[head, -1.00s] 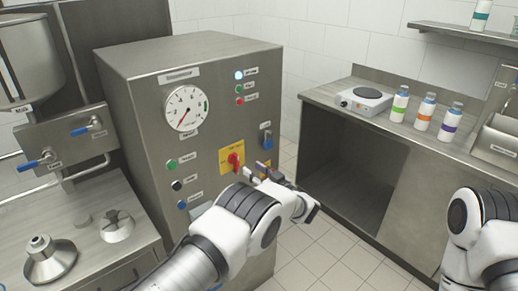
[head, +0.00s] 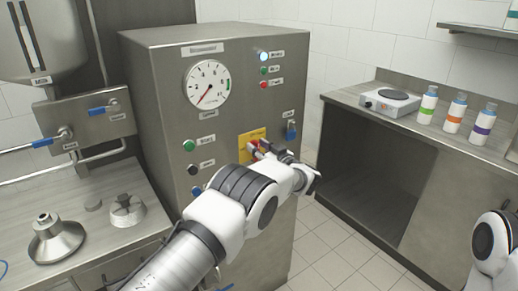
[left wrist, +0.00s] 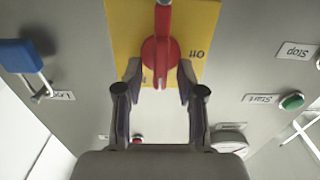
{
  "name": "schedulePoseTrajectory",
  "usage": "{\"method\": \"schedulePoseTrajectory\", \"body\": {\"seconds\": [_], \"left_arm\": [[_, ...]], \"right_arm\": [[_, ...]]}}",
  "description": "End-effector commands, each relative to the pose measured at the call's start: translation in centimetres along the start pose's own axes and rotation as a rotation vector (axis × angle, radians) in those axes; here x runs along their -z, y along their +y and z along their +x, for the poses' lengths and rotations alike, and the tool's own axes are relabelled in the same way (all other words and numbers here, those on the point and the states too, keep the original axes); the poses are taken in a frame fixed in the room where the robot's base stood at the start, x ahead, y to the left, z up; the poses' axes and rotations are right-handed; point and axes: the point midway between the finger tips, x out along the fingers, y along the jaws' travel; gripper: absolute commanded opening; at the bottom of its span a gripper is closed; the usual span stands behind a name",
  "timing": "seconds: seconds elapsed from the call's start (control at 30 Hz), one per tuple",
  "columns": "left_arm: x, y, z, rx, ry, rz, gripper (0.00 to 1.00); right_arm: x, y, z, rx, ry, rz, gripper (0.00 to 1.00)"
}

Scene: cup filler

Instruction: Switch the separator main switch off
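The main switch is a red rotary handle (left wrist: 161,55) on a yellow plate (left wrist: 122,38), and an "Off" label shows on the plate, upside down in the left wrist view. In the head view the yellow plate (head: 246,140) is on the front of the steel cabinet, partly hidden by my left gripper (head: 268,147). In the left wrist view my left gripper (left wrist: 160,78) is open, with one fingertip on each side of the red handle. A gap shows on both sides; I cannot tell whether it touches. My right gripper is out of view.
A blue padlock-like part (head: 291,130) hangs right of the plate; it shows in the left wrist view (left wrist: 20,57). A gauge (head: 207,84) is above. A counter with a hotplate (head: 390,102) stands right.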

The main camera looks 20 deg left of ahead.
Motion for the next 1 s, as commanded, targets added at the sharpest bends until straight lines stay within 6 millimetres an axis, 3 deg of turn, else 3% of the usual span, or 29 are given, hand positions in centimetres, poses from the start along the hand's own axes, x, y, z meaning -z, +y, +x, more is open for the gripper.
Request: {"method": "schedulePoseTrajectory", "body": {"seconds": [0.13,0.27,0.67,1.0], "left_arm": [[-0.1,0.0,0.0,0.0,0.0,0.0,0.39],[-0.1,0.0,0.0,0.0,0.0,0.0,0.0],[-0.1,0.0,0.0,0.0,0.0,-0.018,0.0],[-0.3,-0.2,0.0,0.0,0.001,-0.176,0.0]], "right_arm": [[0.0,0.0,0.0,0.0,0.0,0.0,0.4],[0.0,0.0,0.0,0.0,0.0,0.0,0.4],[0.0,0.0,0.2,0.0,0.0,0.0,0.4],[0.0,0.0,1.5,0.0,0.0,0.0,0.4]]}}
